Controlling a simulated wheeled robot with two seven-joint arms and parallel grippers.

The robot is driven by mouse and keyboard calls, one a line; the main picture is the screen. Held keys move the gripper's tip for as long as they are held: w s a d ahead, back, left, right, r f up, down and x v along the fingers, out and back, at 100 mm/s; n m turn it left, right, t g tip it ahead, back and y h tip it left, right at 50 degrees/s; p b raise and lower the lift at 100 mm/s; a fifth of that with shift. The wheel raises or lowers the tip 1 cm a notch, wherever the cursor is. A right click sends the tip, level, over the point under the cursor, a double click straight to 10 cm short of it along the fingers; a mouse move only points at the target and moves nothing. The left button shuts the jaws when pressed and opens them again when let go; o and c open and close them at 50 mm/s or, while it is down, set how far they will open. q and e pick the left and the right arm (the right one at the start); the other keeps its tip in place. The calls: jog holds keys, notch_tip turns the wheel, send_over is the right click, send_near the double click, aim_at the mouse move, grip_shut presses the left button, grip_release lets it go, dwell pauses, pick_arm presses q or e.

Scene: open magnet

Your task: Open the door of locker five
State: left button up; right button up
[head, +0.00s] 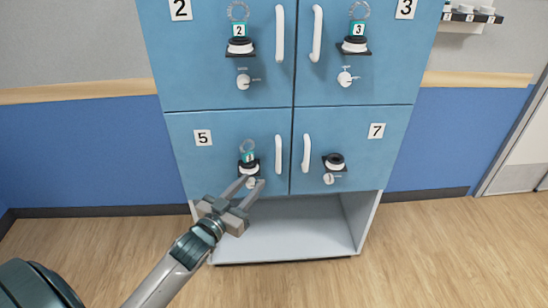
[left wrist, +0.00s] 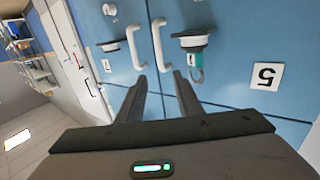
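The blue door of locker five (head: 220,160) is at the lower left of the locker block and looks shut. Its number plate 5 (head: 203,138) also shows in the left wrist view (left wrist: 266,76). A white vertical handle (head: 279,155) is on its right side. Left of the handle, a white puck with a teal tag (head: 249,157) sits on a black holder, also in the left wrist view (left wrist: 195,42). A small white knob (head: 251,183) below is partly covered by my left gripper (head: 253,181). That gripper is open and empty, its fingertips overlapping the knob in view. My right gripper is out of view.
Locker seven (head: 376,131) is right of five, with its own handle (head: 306,153). Lockers two (head: 181,9) and three (head: 404,8) are above. An open white compartment (head: 285,225) lies below. A small shelf with white pucks (head: 470,14) is at the upper right.

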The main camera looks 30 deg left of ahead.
aim_at(277, 154)
pick_arm(q)
jog(key=w, duration=0.8)
jog(key=w+p, duration=0.1)
jog(key=w, duration=0.3)
jog(key=shift+w+d, duration=0.1)
jog(key=shift+d, duration=0.15)
jog(key=shift+w, duration=0.85)
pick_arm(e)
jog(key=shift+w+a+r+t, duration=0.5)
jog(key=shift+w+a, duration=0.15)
pick_arm(q)
jog(key=shift+c, duration=0.6)
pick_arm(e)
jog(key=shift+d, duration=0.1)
pick_arm(q)
grip_shut()
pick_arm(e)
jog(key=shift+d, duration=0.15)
